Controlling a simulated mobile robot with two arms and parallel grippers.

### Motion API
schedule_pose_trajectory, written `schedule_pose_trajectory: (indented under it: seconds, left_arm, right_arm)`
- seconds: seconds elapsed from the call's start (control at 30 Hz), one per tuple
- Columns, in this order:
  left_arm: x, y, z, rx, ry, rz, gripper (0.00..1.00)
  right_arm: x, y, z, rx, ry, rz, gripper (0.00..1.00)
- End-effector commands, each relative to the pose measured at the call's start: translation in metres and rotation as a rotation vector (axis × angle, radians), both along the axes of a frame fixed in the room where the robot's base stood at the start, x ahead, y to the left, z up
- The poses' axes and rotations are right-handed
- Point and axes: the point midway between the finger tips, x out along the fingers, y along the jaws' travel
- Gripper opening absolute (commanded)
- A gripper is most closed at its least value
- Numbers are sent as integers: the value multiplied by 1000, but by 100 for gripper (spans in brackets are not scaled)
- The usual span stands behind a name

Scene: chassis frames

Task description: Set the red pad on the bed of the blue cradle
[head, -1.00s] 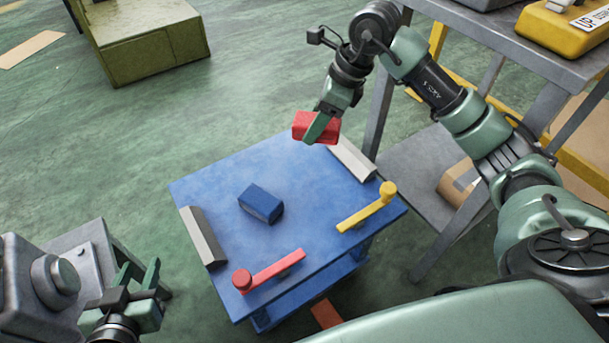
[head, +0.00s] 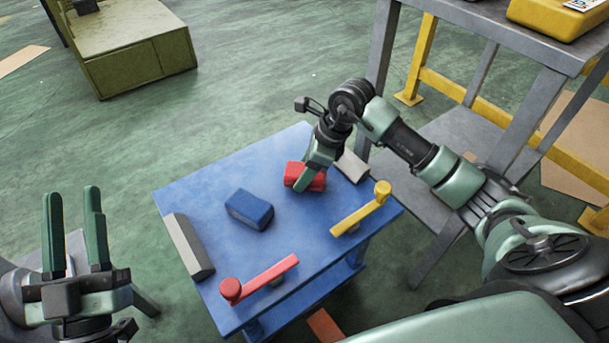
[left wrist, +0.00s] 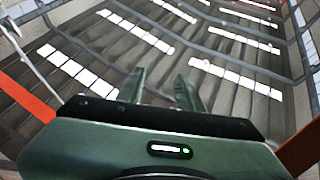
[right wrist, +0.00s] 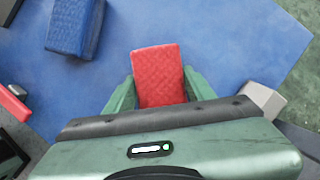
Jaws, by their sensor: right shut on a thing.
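The blue cradle (head: 285,240) is a flat blue bed with grey rails at its left and far right edges. My right gripper (head: 308,180) is shut on the red pad (head: 292,172), over the far right part of the bed. The pad also shows between the fingers in the right wrist view (right wrist: 158,76). I cannot tell whether the pad touches the bed. My left gripper (head: 75,235) is open and empty, left of the cradle, with its fingers pointing up.
A dark blue block (head: 250,208) lies on the bed's middle left. A red handle (head: 265,278) and a yellow handle (head: 362,213) stand at the near and right sides. A grey table (head: 480,30) stands right. Open floor lies behind the cradle.

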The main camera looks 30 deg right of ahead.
Motion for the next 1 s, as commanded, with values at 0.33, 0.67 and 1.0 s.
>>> schedule_pose_trajectory:
  seconds: [0.33,0.67,1.0]
  left_arm:
    - [-7,0,10,-18,-62,-4,36]
    - [-9,1,14,-24,-85,-4,36]
    - [-8,0,13,-22,-76,-4,36]
  right_arm:
    - [0,0,-8,0,-1,-1,14]
    - [0,0,-10,0,0,-1,76]
    - [0,0,-8,0,0,-1,76]
